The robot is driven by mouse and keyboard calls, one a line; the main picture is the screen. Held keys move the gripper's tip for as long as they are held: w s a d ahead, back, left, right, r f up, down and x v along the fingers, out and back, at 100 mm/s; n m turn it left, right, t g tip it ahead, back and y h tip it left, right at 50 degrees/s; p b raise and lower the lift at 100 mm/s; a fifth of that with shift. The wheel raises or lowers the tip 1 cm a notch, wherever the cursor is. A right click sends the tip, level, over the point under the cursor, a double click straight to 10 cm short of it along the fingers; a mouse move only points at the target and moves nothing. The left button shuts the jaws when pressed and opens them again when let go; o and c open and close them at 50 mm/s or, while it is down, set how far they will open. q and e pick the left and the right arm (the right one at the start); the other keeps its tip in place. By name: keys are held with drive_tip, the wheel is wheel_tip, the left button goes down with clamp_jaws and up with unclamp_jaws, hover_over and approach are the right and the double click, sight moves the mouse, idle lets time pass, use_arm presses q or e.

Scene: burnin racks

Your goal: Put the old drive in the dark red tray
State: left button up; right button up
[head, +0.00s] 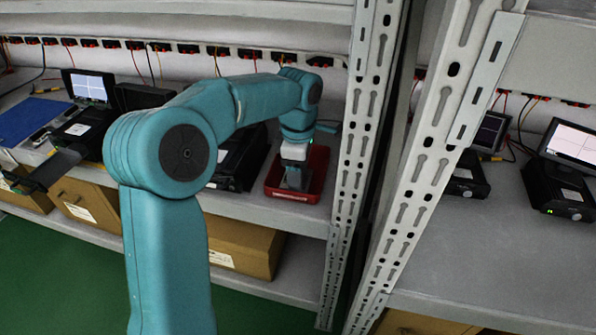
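The dark red tray (322,172) sits on the left rack's shelf, just left of the upright post. My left gripper (294,182) points down into the tray from above, with its fingers inside the tray's outline. A small dark grey shape shows around the fingertips, low in the tray. I cannot tell whether this is only the fingers or also the old drive, nor whether the fingers are shut on it. My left arm hides part of the shelf. My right gripper is not in view.
A perforated metal post (364,130) stands close to the tray's right. A black unit (240,160) is at its left. A blue mat (30,120) and a unit with a lit screen (90,88) are farther left. Cardboard boxes (245,245) sit below. The right rack's shelf front is clear.

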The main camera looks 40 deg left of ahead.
use_arm(q)
drive_tip(key=o, duration=0.4)
drive_tip(key=shift+c, duration=0.2)
wheel_tip(320, 180, up, 8)
drive_tip(key=p, duration=0.3)
drive_tip(key=shift+p, duration=0.4)
drive_tip(key=shift+s+f, duration=0.1)
drive_tip(key=shift+s, duration=0.05)
